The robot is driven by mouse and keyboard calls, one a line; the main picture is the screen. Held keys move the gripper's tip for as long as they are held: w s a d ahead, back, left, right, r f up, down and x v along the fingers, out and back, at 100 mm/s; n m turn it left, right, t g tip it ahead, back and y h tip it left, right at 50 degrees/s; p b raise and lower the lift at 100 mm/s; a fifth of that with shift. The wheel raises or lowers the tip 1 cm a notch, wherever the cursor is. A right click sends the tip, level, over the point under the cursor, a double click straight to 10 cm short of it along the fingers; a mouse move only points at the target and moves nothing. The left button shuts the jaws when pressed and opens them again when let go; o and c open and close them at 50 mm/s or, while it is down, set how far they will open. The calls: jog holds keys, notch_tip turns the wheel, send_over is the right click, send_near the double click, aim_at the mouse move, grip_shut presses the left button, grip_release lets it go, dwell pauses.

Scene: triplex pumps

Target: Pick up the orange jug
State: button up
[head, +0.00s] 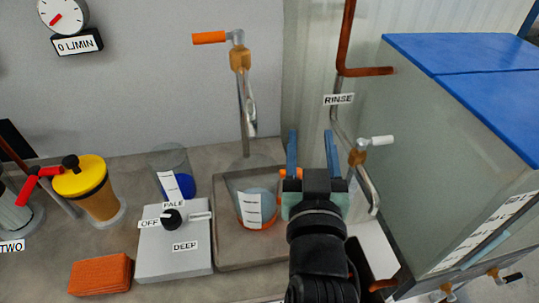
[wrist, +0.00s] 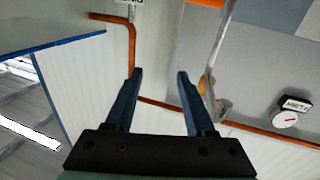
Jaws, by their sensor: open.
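The orange jug (head: 243,208) is a clear vessel with an orange base and a white marked label. It stands upright in a shallow grey tray under a tap in the head view. An orange bit beside my gripper may be its handle, but I cannot tell. My gripper (head: 311,134) is open, to the right of the jug, with its blue fingers pointing up in the picture. In the wrist view my gripper (wrist: 160,72) has nothing between its fingers, and the jug is not in that view.
A blue-based jug (head: 170,172) stands left of the tray (head: 235,257). The OFF/PALE/DEEP switch box (head: 165,255), an orange sponge (head: 100,274) and a yellow-lidded pot (head: 95,190) are further left. A tap (head: 240,85) rises behind the jug. The RINSE pipe (head: 366,180) and a blue-topped tank (head: 450,150) crowd the right.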

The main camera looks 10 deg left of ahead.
jog(key=s+f+g+p, duration=0.5)
jog(key=s+f+p, duration=0.2)
jog(key=f+p, duration=0.25)
jog(key=x, duration=1.3)
jog(key=shift+w+a+r, duration=0.1)
jog(key=shift+w+r, duration=0.1)
jog(key=shift+r, duration=0.05)
grip_shut()
jog(key=shift+r, duration=0.1)
dwell(0.6)
